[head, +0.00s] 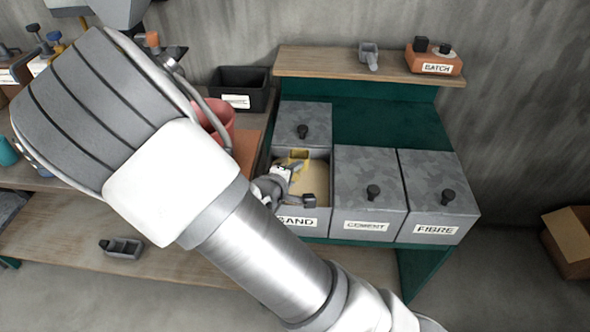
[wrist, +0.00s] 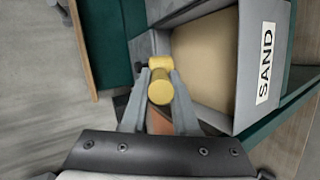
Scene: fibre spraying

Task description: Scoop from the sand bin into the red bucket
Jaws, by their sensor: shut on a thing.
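The open sand bin (head: 318,211), grey with a SAND label, holds tan sand (head: 317,180). It also shows at the right in the wrist view (wrist: 243,100). My gripper (head: 285,180) is over the left side of the bin. In the wrist view my gripper (wrist: 158,92) is shut on a yellow scoop (wrist: 160,88); its round yellow end faces the camera. Yellow parts of the scoop (head: 300,153) also show in the head view. Whether it carries sand cannot be told. The red bucket (head: 217,117) stands left of the bin, partly hidden behind my arm.
Lidded cement (head: 368,207) and fibre (head: 435,205) bins stand to the right. A black crate (head: 240,88) stands behind the bucket. The shelf (head: 330,65) above holds a grey scoop (head: 368,54) and a BATCH box (head: 433,61).

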